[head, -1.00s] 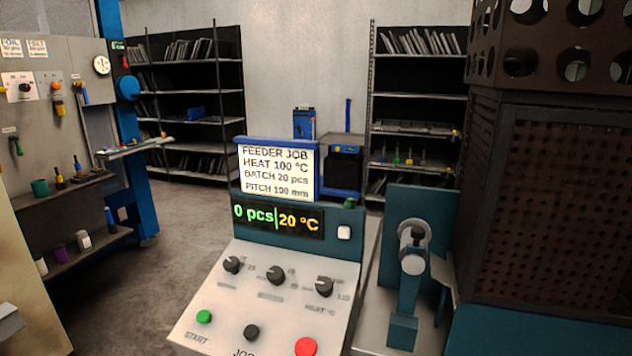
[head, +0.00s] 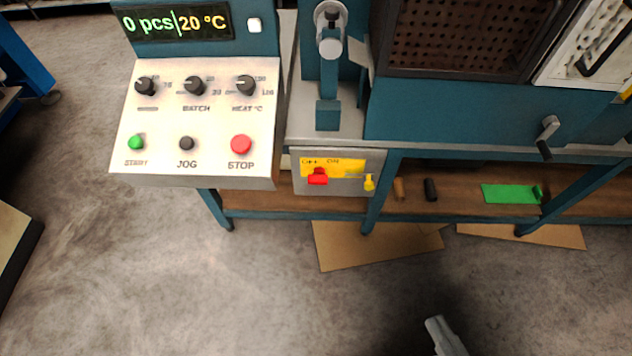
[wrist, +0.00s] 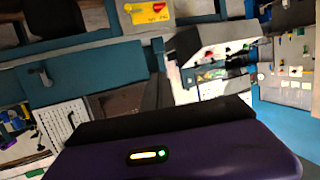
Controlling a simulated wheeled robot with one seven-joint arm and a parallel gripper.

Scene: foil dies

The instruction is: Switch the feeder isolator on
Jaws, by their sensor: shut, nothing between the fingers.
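The feeder isolator is a grey box (head: 334,187) under the bench edge, right of the control panel. It has a yellow plate (head: 347,168) marked OFF and ON. Its red handle (head: 317,177) sits at the left, below the OFF word. A small yellow piece (head: 369,182) hangs at the box's right. The red handle also shows at the top of the wrist view (wrist: 157,7). My gripper (head: 440,328) shows as a pale grey tip at the bottom of the head view, well in front of the isolator and apart from it. It is shut and empty.
The control panel (head: 215,120) with knobs and buttons overhangs just left of the isolator. A crank handle (head: 547,135) sticks out at the right. A low shelf (head: 460,180) holds a green item (head: 510,193). Cardboard (head: 375,245) lies on the floor.

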